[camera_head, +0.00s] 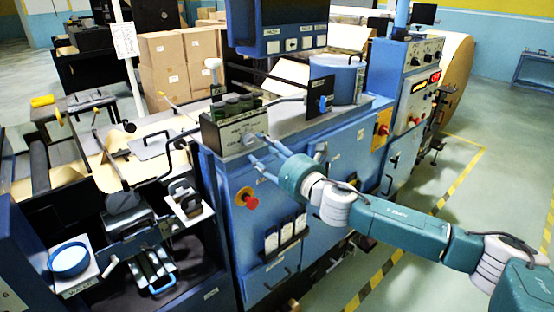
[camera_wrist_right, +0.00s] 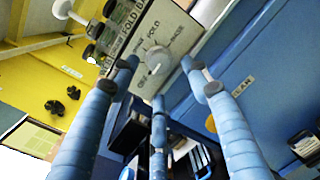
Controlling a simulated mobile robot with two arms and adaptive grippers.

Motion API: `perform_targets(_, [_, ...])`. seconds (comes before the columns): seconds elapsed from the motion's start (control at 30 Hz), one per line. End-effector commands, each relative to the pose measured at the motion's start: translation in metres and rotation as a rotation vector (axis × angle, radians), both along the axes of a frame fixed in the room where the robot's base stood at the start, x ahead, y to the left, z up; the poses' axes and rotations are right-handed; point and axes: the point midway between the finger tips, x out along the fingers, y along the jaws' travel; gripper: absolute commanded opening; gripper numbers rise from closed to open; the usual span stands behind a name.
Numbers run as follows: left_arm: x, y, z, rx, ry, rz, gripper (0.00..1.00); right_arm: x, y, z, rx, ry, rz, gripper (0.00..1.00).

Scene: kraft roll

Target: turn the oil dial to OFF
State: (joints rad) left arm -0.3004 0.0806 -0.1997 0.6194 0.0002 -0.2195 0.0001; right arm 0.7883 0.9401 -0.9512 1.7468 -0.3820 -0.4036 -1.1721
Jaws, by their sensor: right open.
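A pale round dial (camera_head: 249,138) sits on the grey front plate of a small box (camera_head: 228,130) on top of the blue machine. My right gripper (camera_head: 258,152) is in front of this plate, coming from the right. In the wrist view its blue fingers (camera_wrist_right: 158,78) are spread and empty, with the dial showing between and beyond the tips. I cannot tell whether any tip touches the dial. My left gripper is out of view.
A red knob on a yellow base (camera_head: 248,199) is on the machine front below.

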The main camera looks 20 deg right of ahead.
Motion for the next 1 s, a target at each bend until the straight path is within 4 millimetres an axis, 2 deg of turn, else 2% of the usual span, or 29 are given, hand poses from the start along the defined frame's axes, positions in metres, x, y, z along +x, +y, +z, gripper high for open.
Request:
perform_targets(0.03, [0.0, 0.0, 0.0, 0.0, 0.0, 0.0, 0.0, -0.013, -0.003, -0.001, -0.003, 0.003, 0.0, 0.47])
perform_targets(0.2, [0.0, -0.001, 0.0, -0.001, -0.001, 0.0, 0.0, -0.044, -0.013, -0.002, -0.002, 0.004, -0.001, 0.47])
perform_targets(0.4, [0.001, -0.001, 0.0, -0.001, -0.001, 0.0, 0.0, -0.063, -0.018, 0.0, -0.001, 0.0, -0.001, 0.47])
perform_targets(0.9, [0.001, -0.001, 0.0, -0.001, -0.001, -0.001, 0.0, -0.066, -0.018, 0.0, 0.0, 0.0, -0.001, 0.47])
perform_targets(1.0, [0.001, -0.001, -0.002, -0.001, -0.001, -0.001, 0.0, -0.063, -0.02, -0.009, 0.021, 0.014, -0.008, 0.47])
